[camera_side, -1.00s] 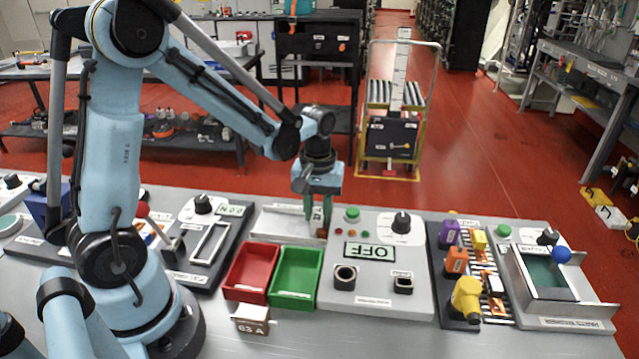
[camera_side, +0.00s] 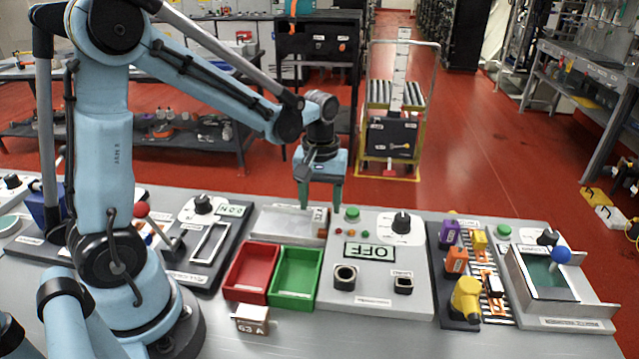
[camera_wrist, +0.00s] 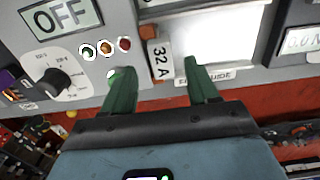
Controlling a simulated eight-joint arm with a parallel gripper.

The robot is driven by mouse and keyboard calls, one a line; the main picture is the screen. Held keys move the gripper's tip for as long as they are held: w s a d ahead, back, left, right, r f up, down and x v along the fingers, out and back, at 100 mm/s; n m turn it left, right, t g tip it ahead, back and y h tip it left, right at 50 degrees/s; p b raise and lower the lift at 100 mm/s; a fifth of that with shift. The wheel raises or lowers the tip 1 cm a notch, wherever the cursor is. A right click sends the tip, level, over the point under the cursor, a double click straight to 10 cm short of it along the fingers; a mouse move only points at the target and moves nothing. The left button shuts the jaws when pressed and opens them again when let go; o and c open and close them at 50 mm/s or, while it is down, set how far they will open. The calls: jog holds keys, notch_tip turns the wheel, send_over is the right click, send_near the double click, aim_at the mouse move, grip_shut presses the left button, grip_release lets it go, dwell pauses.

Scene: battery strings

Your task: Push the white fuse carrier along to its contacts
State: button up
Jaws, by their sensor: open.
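The white fuse carrier (camera_wrist: 161,62), marked 32 A, shows in the wrist view at the end of the pale guide (camera_wrist: 218,38) beside the grey panel. My gripper (camera_side: 321,206) is open and empty above that end. In the wrist view its two green fingers (camera_wrist: 157,66) are spread, with the carrier seen between and beyond their tips.
A red bin (camera_side: 232,273) and a green bin (camera_side: 279,280) stand in front of the guide. A 63 A block (camera_side: 250,326) lies before them. The panel with an OFF display (camera_side: 369,250) and knob (camera_side: 401,222) stands right of the guide. Air above the bins is clear.

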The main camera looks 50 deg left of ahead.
aim_at(320, 215)
notch_tip(320, 215, up, 9)
jog(key=s+d+m+t, duration=0.5)
jog(key=s+m+t, duration=0.2)
jog(key=m, duration=0.2)
jog(key=shift+s+d+f, duration=0.15)
jog(key=shift+s+f, duration=0.1)
jog(key=shift+f, duration=0.15)
